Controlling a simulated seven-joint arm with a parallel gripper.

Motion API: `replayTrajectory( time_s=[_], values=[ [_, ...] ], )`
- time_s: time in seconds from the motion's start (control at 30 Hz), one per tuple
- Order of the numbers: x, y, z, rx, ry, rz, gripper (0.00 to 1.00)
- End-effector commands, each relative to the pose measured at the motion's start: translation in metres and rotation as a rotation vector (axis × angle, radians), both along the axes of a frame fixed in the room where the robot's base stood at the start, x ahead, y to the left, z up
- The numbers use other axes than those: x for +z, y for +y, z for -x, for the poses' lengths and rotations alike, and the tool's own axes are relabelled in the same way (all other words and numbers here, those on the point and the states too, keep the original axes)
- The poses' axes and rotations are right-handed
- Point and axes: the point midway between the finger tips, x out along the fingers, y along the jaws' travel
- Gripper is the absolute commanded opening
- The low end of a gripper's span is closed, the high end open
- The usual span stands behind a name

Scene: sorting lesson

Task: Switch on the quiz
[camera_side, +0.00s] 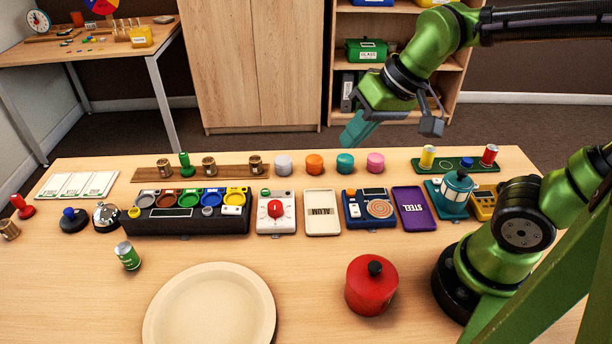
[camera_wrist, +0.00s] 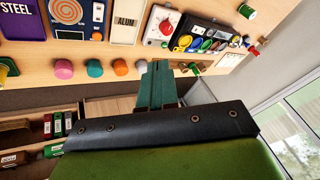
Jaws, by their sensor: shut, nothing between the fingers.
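No label that I can read says quiz. A dark blue box (camera_side: 353,220) with a round ringed orange-and-cream disc and pale switch-like parts stands in the row on the table; it also shows in the wrist view (camera_wrist: 84,27). Left of it, past the ALUM plate, is a white box (camera_side: 263,222) with a red knob (camera_side: 275,208), also in the wrist view (camera_wrist: 150,35). My gripper (camera_side: 350,138) is shut and empty, in the air above and behind the row, touching nothing. Its teal fingers show in the wrist view (camera_wrist: 156,68).
The ALUM plate (camera_side: 322,225) and purple STEEL plate (camera_side: 403,221) flank the blue box. Coloured knobs, such as an orange one (camera_side: 314,158), stand behind. A red pot (camera_side: 352,290) and round tray (camera_side: 158,318) lie in front. A multicoloured tray box (camera_side: 190,226) is left.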

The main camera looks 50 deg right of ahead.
Motion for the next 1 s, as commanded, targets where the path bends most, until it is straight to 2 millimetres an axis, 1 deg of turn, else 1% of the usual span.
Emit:
replayTrajectory(
  time_s=[0.03,0.27,0.4,0.6,0.73,0.83,0.9,1.0],
  values=[
    [-0.001,0.009,-0.014,0.012,0.038,0.001,0.0],
    [-0.007,0.048,-0.069,-0.013,0.186,-0.002,0.0],
    [-0.018,0.076,-0.103,-0.068,0.274,0.007,0.0],
    [-0.037,0.117,-0.147,-0.196,0.374,0.028,0.0],
    [-0.041,0.134,-0.167,-0.307,0.407,0.027,0.0],
    [-0.031,0.137,-0.178,-0.396,0.411,0.005,0.0],
    [-0.023,0.137,-0.178,-0.447,0.415,-0.012,0.0],
    [-0.024,0.137,-0.175,-0.484,0.432,-0.018,0.0]
  ],
)
